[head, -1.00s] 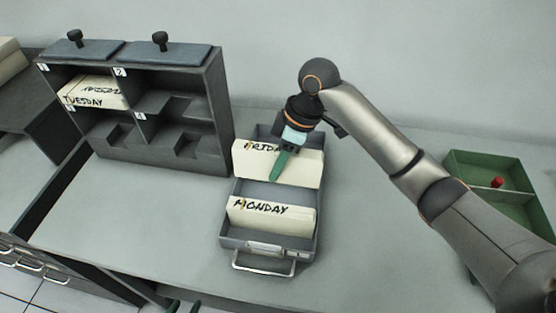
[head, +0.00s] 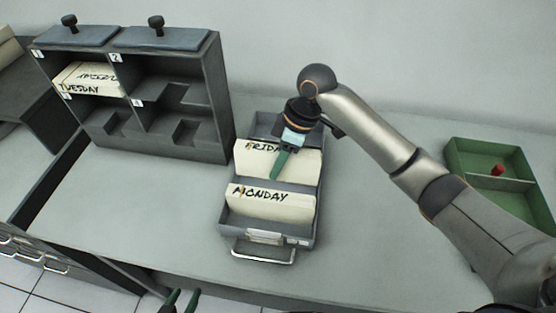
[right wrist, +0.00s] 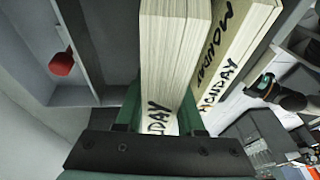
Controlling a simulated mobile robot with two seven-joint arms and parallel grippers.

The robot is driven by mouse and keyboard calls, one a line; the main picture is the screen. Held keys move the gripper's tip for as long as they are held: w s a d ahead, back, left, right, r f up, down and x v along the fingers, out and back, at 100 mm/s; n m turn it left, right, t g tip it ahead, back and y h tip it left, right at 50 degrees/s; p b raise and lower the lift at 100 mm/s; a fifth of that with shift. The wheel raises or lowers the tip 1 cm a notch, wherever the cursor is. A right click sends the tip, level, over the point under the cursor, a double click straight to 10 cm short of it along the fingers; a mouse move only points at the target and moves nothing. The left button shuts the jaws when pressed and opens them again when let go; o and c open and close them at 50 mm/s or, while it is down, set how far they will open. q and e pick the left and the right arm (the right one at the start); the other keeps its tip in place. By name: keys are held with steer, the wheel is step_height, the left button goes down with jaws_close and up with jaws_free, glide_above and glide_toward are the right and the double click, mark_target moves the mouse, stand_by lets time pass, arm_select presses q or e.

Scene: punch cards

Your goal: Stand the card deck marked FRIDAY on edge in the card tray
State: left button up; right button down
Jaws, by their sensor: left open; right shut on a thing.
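The FRIDAY deck (head: 300,162) is a cream block, upright on edge within the back part of the grey card tray (head: 266,228). Whether its bottom touches the tray floor is hidden. My right gripper (head: 284,157) is shut on its top edge, a green finger down its front face. In the right wrist view the FRIDAY deck (right wrist: 175,50) sits between the green fingers (right wrist: 158,118). The MONDAY deck (head: 271,206) stands on edge in front of it, a gap between them. My left gripper (head: 180,301) is open and empty at the bottom edge of the head view.
A dark grey rack (head: 185,134) stands left of the tray, with a TUESDAY deck (head: 84,80) in its upper left compartment and two lids with knobs on top. A green box (head: 500,208) with a red object (head: 498,170) lies at right. The tabletop between is clear.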

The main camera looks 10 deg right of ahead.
steer(key=shift+f+b, duration=0.35)
steer(key=shift+f, duration=1.65)
steer(key=shift+c, duration=2.2)
jaws_free()
steer(key=shift+f, duration=0.1)
steer(key=v, duration=1.2)
steer(key=shift+d+r, duration=0.15)
steer(key=shift+r, duration=0.2)
